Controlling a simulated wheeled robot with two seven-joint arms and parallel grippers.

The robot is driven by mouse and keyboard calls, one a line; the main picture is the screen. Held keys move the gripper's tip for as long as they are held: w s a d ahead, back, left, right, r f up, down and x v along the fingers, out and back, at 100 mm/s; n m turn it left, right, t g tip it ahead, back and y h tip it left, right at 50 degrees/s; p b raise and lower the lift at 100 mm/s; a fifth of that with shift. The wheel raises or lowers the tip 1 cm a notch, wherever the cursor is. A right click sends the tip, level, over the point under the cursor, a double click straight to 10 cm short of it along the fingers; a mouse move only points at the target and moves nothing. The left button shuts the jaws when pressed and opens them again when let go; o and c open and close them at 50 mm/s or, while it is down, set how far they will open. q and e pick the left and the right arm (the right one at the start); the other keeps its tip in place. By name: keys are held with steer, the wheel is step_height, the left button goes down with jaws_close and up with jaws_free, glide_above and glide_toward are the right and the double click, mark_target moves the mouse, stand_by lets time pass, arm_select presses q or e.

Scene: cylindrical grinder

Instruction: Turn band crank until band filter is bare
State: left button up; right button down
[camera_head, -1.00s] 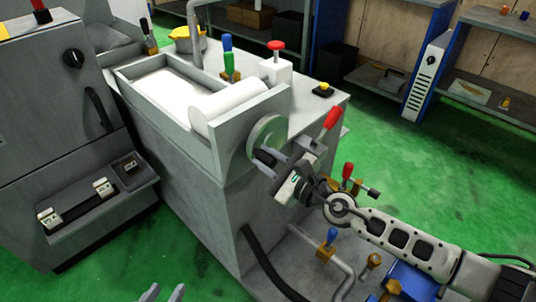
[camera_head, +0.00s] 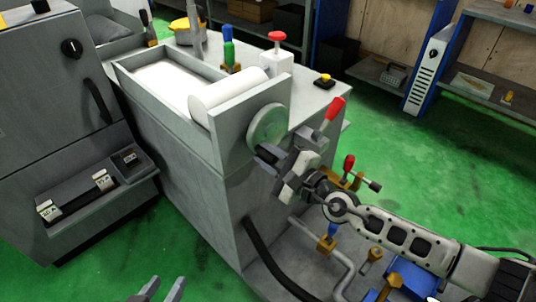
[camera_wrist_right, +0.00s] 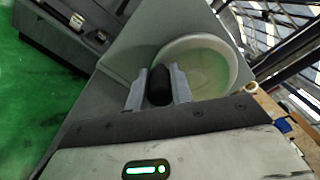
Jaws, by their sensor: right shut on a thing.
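The band crank is a pale round disc (camera_head: 268,125) on the end wall of the filter box, with a black handle (camera_wrist_right: 159,88). My right gripper (camera_head: 263,156) is shut on that handle; in the right wrist view its two fingers (camera_wrist_right: 158,90) sit on either side of it. The crank's lower part is partly hidden by the gripper in the head view. The band filter's white roll (camera_head: 228,93) lies beside the crank wall, and white band (camera_head: 165,88) covers the visible tray floor. My left gripper (camera_head: 161,290) is open and empty at the bottom edge.
A red-handled lever (camera_head: 333,110) stands close to my right gripper. Another red-handled valve (camera_head: 348,165), pipes and a black hose (camera_head: 268,262) are below and right. A grey machine (camera_head: 55,100) stands at left. Green floor is free between.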

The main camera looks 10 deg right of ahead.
arm_select(q)
steer(key=shift+f, duration=0.1)
arm_select(e)
steer(key=shift+f, duration=0.15)
steer(key=c, duration=1.2)
jaws_free()
steer(key=shift+c, duration=0.2)
arm_select(q)
steer(key=f+b, duration=0.1)
steer(key=b, duration=0.1)
steer(key=shift+s+f+b, duration=0.15)
steer(key=shift+b, duration=0.15)
arm_select(e)
steer(key=v, duration=1.6)
